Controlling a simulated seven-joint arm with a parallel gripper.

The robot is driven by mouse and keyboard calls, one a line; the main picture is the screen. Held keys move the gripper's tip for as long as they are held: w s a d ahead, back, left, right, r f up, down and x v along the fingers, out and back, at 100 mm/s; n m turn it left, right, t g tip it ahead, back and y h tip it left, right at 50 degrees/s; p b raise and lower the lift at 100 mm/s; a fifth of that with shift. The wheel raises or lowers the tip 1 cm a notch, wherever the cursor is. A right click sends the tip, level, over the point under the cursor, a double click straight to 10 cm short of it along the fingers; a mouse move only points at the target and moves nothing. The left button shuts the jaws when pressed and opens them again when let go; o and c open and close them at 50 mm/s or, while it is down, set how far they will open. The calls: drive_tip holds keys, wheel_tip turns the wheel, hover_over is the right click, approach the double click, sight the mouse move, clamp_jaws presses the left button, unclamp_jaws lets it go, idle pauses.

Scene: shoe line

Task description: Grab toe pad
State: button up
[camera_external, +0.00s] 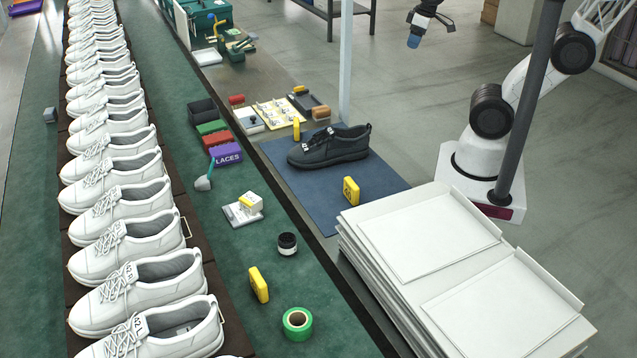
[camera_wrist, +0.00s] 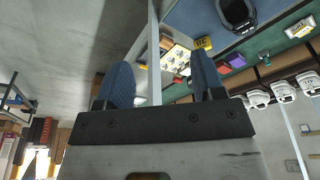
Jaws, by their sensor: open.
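My gripper (camera_external: 414,38) hangs in the air at the top of the external view, beyond the blue mat and apart from everything on the benches. Its two blue fingers are spread with nothing between them in the wrist view (camera_wrist: 163,80). I cannot tell for sure which thing is the toe pad. Another yellow block (camera_external: 259,284) stands on the green bench top. Their labels are too small to read.
White shoes (camera_external: 112,210) line the conveyor at left. A purple laces box (camera_external: 226,154), black jar (camera_external: 287,243) and green tape roll (camera_external: 297,323) sit on the green top. Stacked white boxes (camera_external: 465,240) stand front right. A thin grey post (camera_external: 346,60) rises behind the mat.

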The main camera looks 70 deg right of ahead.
drive_tip(key=shift+c, duration=0.3)
drive_tip(key=w+a+f+n+t+y, duration=0.1)
drive_tip(key=w+a+f+t, duration=0.1)
drive_tip(key=w+a, duration=0.65)
drive_tip(key=w+a+f+n+t, duration=0.1)
drive_tip(key=w+a+f+t, duration=0.15)
drive_tip(key=w, duration=1.15)
drive_tip(key=w+a+f+n+t+y, duration=0.1)
drive_tip(key=w+a+f, duration=0.1)
drive_tip(key=w+a, duration=0.65)
drive_tip(key=w+a+f+n+t+y, duration=0.1)
drive_tip(key=w+a+f+y, duration=0.1)
drive_tip(key=w+a+f, duration=0.6)
drive_tip(key=w+a+f+n+t+y, duration=0.2)
drive_tip(key=w+a+f, duration=0.6)
drive_tip(key=a+f, duration=0.4)
drive_tip(key=a+y, duration=0.1)
drive_tip(key=a, duration=0.3)
drive_tip(key=shift+w+a+f+n+y, duration=0.25)
drive_tip(key=shift+w+a+n+y, duration=0.05)
drive_tip(key=shift+a, duration=0.1)
drive_tip(key=shift+w, duration=0.1)
drive_tip(key=shift+x, duration=1.2)
drive_tip(key=shift+w+a+f, duration=0.1)
